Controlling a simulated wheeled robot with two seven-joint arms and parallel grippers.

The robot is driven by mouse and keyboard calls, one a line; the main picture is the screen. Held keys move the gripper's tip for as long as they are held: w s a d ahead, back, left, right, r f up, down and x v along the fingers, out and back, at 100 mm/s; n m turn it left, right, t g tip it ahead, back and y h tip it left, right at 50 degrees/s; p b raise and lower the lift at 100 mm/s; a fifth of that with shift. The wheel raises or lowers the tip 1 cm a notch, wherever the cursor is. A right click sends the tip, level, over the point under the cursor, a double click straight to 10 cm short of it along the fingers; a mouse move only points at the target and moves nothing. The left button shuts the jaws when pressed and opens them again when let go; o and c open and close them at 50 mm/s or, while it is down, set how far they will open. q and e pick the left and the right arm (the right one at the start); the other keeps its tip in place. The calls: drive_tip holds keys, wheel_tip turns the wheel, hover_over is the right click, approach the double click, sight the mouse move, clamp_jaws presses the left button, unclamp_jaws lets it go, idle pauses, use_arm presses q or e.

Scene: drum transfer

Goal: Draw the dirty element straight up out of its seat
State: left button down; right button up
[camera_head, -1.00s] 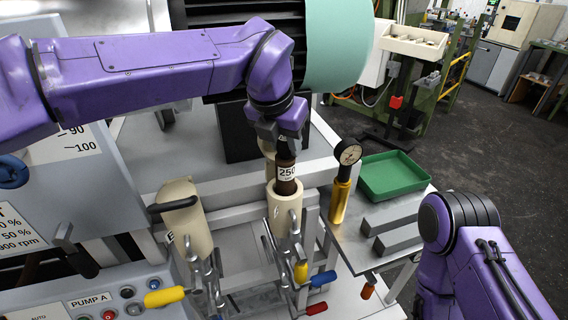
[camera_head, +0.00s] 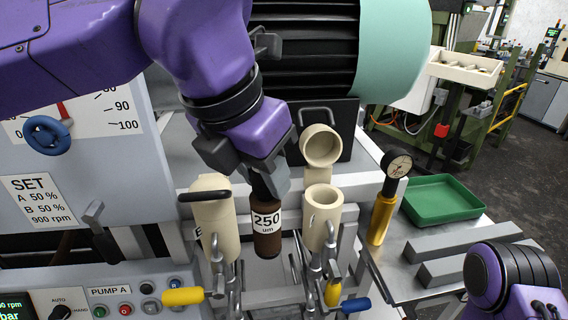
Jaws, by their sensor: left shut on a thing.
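My left gripper (camera_head: 263,184) is shut on the top of the dirty element (camera_head: 267,243), a dark brown cylinder with a white "250 um" label. The element hangs nearly upright, clear of its seat, to the left of the cream open-topped housing (camera_head: 323,218). The housing's round mouth shows open, with nothing standing out of it. Its cream cap (camera_head: 323,147) is swung back behind it. A second cream housing (camera_head: 213,220) with a dark handle on top stands to the left of the element. My right arm shows at the lower right, but its gripper is out of view.
A gauge on a yellow-gold handle (camera_head: 381,217) stands right of the open housing. A green tray (camera_head: 440,200) and grey bars (camera_head: 462,254) lie on the metal side table. Clamp levers with yellow (camera_head: 183,296) and blue (camera_head: 355,305) grips stick out in front of the housings.

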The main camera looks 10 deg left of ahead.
wheel_tip(320, 180, up, 11)
drive_tip(key=p, duration=1.1)
drive_tip(key=shift+r, duration=0.15)
idle(0.3)
